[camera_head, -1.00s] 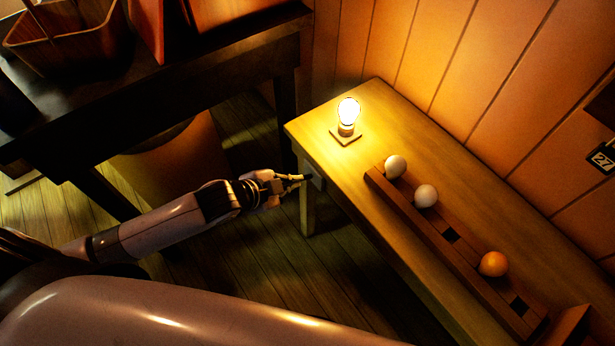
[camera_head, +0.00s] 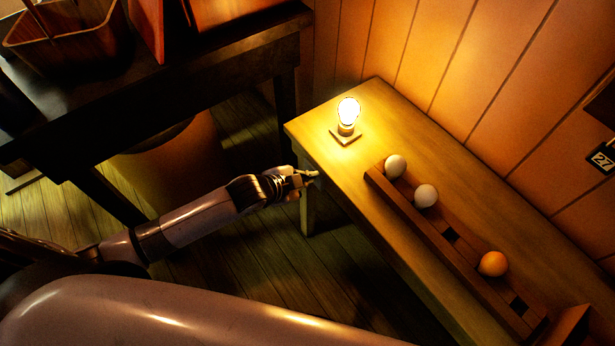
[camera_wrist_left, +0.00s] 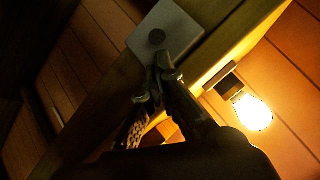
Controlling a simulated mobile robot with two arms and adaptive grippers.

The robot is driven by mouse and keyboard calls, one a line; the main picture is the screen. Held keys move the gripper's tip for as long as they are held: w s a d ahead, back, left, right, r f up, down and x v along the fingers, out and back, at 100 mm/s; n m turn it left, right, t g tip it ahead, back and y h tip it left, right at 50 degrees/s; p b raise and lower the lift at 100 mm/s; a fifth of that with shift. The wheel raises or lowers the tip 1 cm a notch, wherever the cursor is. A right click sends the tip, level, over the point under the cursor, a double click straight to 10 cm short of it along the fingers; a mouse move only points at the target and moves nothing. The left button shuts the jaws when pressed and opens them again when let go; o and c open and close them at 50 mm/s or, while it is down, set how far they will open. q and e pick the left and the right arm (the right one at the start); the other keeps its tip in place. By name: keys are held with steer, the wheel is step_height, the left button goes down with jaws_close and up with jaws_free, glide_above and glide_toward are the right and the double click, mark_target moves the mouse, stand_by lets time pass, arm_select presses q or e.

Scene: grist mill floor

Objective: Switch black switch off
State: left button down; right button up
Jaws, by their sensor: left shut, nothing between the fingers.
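The black switch (camera_wrist_left: 157,37) is a small dark round knob on a pale square plate (camera_wrist_left: 185,26) in the left wrist view. The plate is on the side of the wooden table (camera_head: 410,215), under its top. My left gripper (camera_head: 314,174) is shut and empty, with its fingertips at the table's near left side. In the left wrist view its fingertips (camera_wrist_left: 163,62) lie just below the knob; I cannot tell whether they touch the plate. In the head view the gripper hides the switch. A bulb (camera_head: 348,112) on a small square base glows on the table. My right gripper is out of view.
A wooden rack (camera_head: 470,262) on the table holds two white balls (camera_head: 395,166) and an orange ball (camera_head: 493,264). A dark bench (camera_head: 150,90) stands at the upper left. A plank wall (camera_head: 465,75) runs behind the table. Floor is open below the gripper.

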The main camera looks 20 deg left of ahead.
arm_select(q)
steer(key=shift+s+a+f+t+b, duration=0.1)
steer(key=shift+s+f+t+b, duration=0.15)
steer(key=shift+b, duration=0.2)
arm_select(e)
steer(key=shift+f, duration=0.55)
arm_select(q)
steer(key=shift+t+h+b, duration=0.25)
steer(key=shift+h+b, duration=0.1)
steer(key=shift+h, duration=0.05)
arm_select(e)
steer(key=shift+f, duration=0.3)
